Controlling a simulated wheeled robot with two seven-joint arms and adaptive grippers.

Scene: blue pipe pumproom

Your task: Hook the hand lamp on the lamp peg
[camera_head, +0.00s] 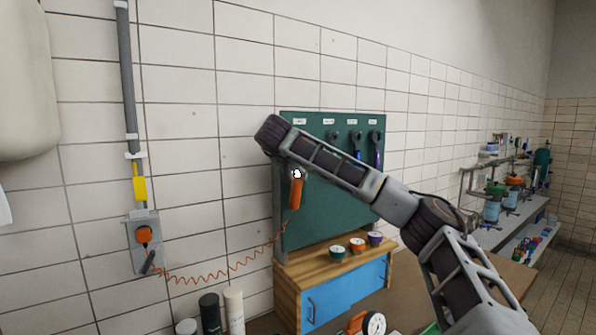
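The hand lamp (296,194) has an orange handle and a small whitish top. It is roughly upright in front of the left part of the green board (322,212), just below my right arm. A coiled orange cord (215,277) runs from it to a plug on the wall. The lamp peg cannot be made out; my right arm crosses in front of the upper board. I cannot tell whether the lamp hangs or is held. My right arm comes in from the lower right, but its gripper fingers are not visible. My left gripper is not in view.
Below, a wooden cabinet (287,287) with a blue door carries several gauges. An orange plug (144,235) sits on the left wall. Bottles (234,310) and another gauge (374,323) stand in front. A shelf with pumps is far right.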

